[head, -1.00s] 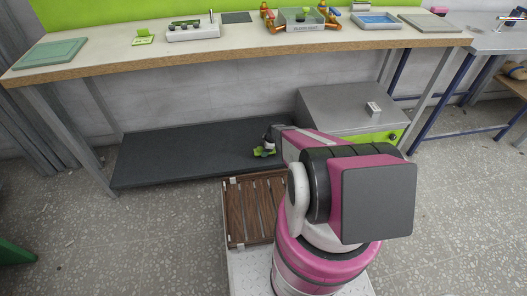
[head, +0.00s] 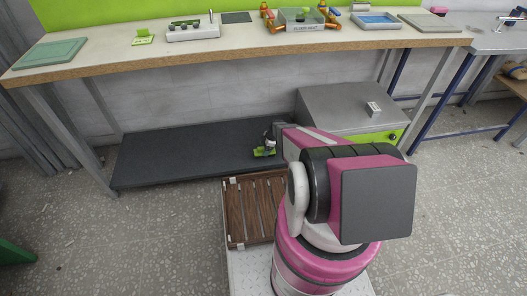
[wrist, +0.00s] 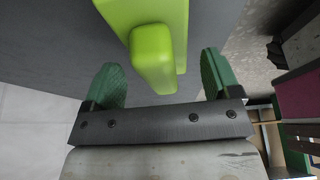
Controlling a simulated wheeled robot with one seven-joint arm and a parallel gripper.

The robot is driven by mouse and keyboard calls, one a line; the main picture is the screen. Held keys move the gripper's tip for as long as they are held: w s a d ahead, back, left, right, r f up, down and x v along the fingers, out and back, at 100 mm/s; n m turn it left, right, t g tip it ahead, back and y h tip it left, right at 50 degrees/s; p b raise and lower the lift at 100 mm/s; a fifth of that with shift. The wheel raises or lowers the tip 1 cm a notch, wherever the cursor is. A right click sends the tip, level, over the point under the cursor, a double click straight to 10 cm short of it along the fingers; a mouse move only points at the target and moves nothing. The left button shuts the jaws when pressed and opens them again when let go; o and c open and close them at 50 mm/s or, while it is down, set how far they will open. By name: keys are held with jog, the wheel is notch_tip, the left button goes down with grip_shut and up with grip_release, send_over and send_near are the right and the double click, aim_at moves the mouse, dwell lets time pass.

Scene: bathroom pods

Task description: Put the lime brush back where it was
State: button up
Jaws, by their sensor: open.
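The lime brush (head: 265,151) is a small bright green shape low over the right end of the dark grey shelf in the head view. I cannot tell there whether it touches the shelf. In the wrist view the brush (wrist: 152,55) shows as a lime block with a raised stub, at the top middle. My gripper (wrist: 158,62) is open, its two green fingers spread on either side of the stub, with gaps on both sides. In the head view my gripper (head: 272,142) is small and partly hidden by my arm.
The dark grey shelf (head: 180,155) stands low under the long counter (head: 230,55). A grey metal box (head: 340,108) with a small white item on it stands right of it. A lime holder (head: 142,37), white tray (head: 193,32) and blue tray (head: 376,20) are on the counter.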

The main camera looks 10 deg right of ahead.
jog(key=v, duration=0.9)
jog(key=shift+s+d+r, duration=0.1)
jog(key=shift+d+r, duration=0.05)
jog(key=shift+r, duration=0.5)
jog(key=s+a+r+m+h, duration=0.1)
jog(key=s+r+m+h, duration=0.1)
jog(key=s+r+m, duration=0.7)
jog(key=s+a+r+m+h, duration=0.2)
jog(key=s+r+m, duration=0.7)
jog(key=r, duration=1.1)
jog(key=s, duration=0.3)
jog(key=shift+a+r, duration=0.25)
jog(key=shift+a, duration=0.1)
jog(key=shift+s, duration=0.1)
